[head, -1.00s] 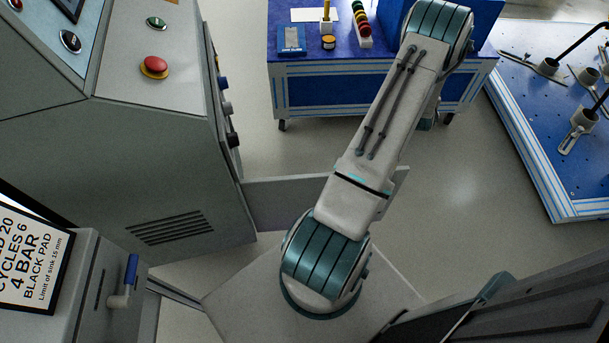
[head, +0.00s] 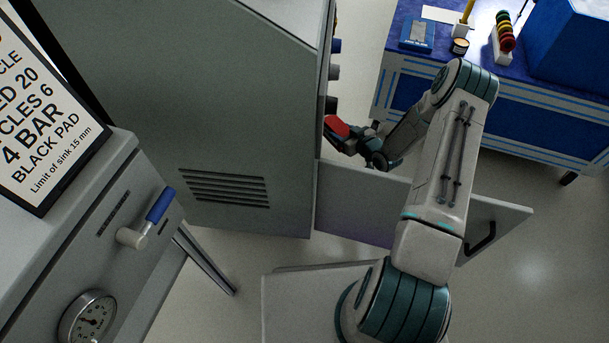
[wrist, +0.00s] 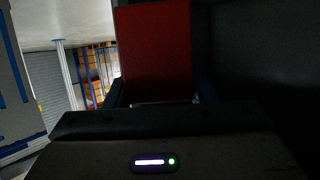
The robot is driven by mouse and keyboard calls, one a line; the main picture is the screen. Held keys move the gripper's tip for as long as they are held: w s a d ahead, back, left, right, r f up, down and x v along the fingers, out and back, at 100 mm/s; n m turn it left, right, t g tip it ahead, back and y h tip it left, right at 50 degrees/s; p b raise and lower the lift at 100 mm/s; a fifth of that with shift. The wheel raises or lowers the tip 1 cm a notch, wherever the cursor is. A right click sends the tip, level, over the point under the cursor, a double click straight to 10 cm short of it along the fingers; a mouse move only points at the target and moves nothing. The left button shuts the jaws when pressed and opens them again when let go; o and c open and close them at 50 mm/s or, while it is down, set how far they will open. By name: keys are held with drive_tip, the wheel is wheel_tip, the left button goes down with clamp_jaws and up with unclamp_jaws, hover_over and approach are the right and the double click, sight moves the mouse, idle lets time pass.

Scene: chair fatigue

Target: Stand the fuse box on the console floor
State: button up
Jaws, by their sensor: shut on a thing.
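A red block-shaped thing, which I take to be the fuse box (head: 337,126), is held in my gripper (head: 345,141) in the head view. It is beside the right edge of the grey console (head: 170,90), above an open door panel (head: 360,205). In the wrist view the fuse box (wrist: 155,50) stands up between my dark fingers, which are shut on it. A dark surface (wrist: 265,60) fills the right of the wrist view. The console's floor is hidden in both views.
The door has a black handle (head: 482,237) and sticks out to the right. A grey unit with a gauge (head: 88,318), a blue-handled lever (head: 159,206) and a sign (head: 40,120) stands at left. A blue workbench (head: 400,65) is at the back right, with open floor before it.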

drive_tip(key=s+a+f+n+g+y+b, duration=0.1)
drive_tip(key=s+a+f+n+g+y, duration=0.15)
drive_tip(key=a, duration=1.25)
drive_tip(key=f+b, duration=0.1)
drive_tip(key=f, duration=0.2)
drive_tip(key=f+b, duration=0.2)
drive_tip(key=f, duration=0.1)
drive_tip(key=f+b, duration=0.2)
drive_tip(key=f, duration=0.2)
drive_tip(key=shift+s+a, duration=0.25)
drive_tip(key=shift+s, duration=0.15)
drive_tip(key=shift+r, duration=0.15)
drive_tip(key=o, duration=1.2)
